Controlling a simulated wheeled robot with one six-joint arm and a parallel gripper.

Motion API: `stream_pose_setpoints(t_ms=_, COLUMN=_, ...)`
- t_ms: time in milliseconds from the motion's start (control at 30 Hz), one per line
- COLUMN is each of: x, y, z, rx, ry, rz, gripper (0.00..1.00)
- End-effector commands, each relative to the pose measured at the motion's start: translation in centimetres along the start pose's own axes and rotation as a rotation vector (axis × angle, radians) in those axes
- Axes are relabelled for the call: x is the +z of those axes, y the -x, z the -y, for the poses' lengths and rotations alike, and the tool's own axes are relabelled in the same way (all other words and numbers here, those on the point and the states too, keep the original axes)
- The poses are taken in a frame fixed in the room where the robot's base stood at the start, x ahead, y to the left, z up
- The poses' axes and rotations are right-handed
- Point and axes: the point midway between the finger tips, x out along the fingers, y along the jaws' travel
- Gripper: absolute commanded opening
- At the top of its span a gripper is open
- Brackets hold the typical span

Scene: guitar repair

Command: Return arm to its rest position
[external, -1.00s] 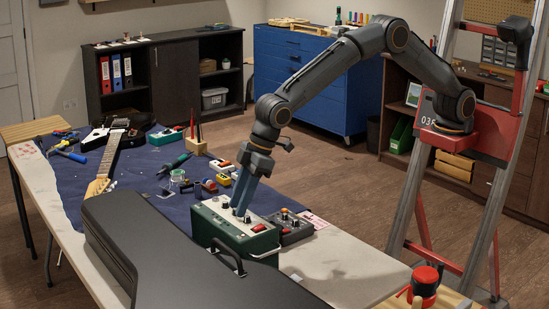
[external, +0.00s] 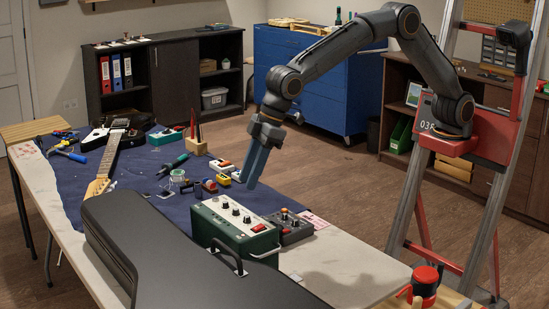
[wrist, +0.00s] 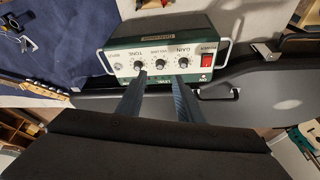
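My gripper (external: 254,183) hangs above the workbench, pointing down, with nothing between its fingers. In the wrist view its two blue-grey fingers (wrist: 158,84) are apart, with the knobs of the green amplifier showing past their tips. The green amplifier (external: 240,240) with a pale control panel, several knobs and a red switch stands on the bench below my gripper. In the wrist view the amplifier (wrist: 160,32) shows its panel. My gripper is clear of it. My arm reaches from its red mount at the right.
A black guitar case (external: 175,260) lies at the front of the bench. A grey pedal (external: 290,227) sits beside the amplifier. An electric guitar (external: 112,145) and small tools lie on the blue cloth (external: 150,182). A ladder (external: 480,150) stands at the right.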

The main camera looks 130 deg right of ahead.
Motion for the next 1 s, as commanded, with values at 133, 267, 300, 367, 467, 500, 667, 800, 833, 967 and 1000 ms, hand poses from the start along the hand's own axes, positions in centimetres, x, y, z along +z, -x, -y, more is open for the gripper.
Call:
stream_pose_setpoints(t_ms=133, x=0.0, y=0.0, z=0.0, rx=0.0, ry=0.0, rz=0.0, gripper=0.33)
stream_pose_setpoints(t_ms=267, x=0.0, y=0.0, z=0.0, rx=0.0, ry=0.0, rz=0.0, gripper=0.33)
stream_pose_setpoints(t_ms=300, x=0.2, y=0.1, z=0.0, rx=0.0, ry=0.002, rz=0.002, gripper=0.33)
stream_pose_setpoints(t_ms=367, x=1.3, y=0.3, z=0.2, rx=-0.002, ry=0.009, rz=0.013, gripper=0.33)
stream_pose_setpoints(t_ms=467, x=4.2, y=1.0, z=0.4, rx=-0.007, ry=0.028, rz=0.04, gripper=0.33)
stream_pose_setpoints(t_ms=500, x=5.9, y=1.4, z=0.6, rx=-0.01, ry=0.04, rz=0.054, gripper=0.33)
stream_pose_setpoints(t_ms=667, x=14.4, y=3.2, z=0.7, rx=-0.021, ry=0.092, rz=0.125, gripper=0.33)
stream_pose_setpoints(t_ms=800, x=23.1, y=4.9, z=0.4, rx=-0.033, ry=0.139, rz=0.191, gripper=0.33)
stream_pose_setpoints(t_ms=833, x=25.1, y=5.3, z=0.3, rx=-0.035, ry=0.149, rz=0.205, gripper=0.33)
stream_pose_setpoints(t_ms=967, x=33.5, y=6.9, z=-0.5, rx=-0.045, ry=0.191, rz=0.263, gripper=0.33)
stream_pose_setpoints(t_ms=1000, x=36.0, y=7.4, z=-0.8, rx=-0.047, ry=0.203, rz=0.28, gripper=0.33)
